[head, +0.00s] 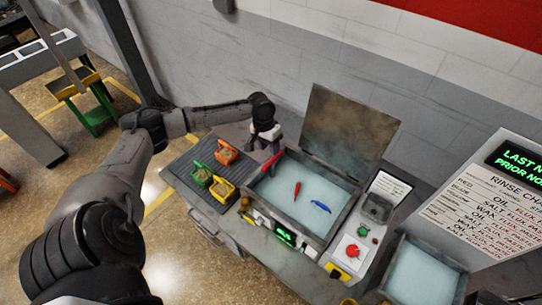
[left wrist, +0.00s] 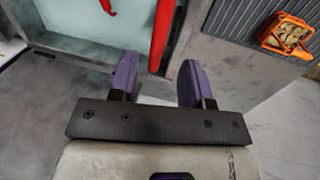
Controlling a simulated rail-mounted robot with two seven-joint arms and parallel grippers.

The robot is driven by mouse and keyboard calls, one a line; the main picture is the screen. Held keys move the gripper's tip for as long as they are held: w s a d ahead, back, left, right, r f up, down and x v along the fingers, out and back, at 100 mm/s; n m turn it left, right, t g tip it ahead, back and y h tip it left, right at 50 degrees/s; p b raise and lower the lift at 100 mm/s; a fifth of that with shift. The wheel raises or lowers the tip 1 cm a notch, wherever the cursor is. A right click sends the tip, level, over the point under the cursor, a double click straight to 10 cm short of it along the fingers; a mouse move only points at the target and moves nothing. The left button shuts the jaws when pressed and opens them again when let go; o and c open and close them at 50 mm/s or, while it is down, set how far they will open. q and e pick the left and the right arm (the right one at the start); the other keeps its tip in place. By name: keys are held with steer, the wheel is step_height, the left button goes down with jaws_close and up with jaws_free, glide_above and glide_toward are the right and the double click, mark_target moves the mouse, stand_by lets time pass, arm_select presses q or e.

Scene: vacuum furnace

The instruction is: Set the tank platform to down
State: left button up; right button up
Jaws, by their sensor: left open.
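The tank (head: 328,229) is a grey metal box with pale blue contents and a raised lid (head: 345,132). A red lever (head: 272,160) stands at its back left rim; it also shows in the left wrist view (left wrist: 160,36). I cannot tell the platform's height. My left gripper (head: 264,146) is open just behind the lever. In the left wrist view its two purple fingers (left wrist: 157,72) are apart, with the lever's lower end appearing between or just beyond their tips; contact is not clear. My right gripper is not in view.
A red item (head: 297,189) and a blue item (head: 321,206) lie in the tank. A control panel with a red button (head: 352,251) and a second tank (head: 420,276) are at right.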

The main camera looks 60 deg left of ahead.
arm_select(q)
step_height(320, 180, up, 8)
steer(key=a+b, duration=0.1)
steer(key=shift+s+a, duration=0.25)
steer(key=shift+s, duration=0.05)
steer(key=shift+f, duration=0.1)
stand_by(0.5)
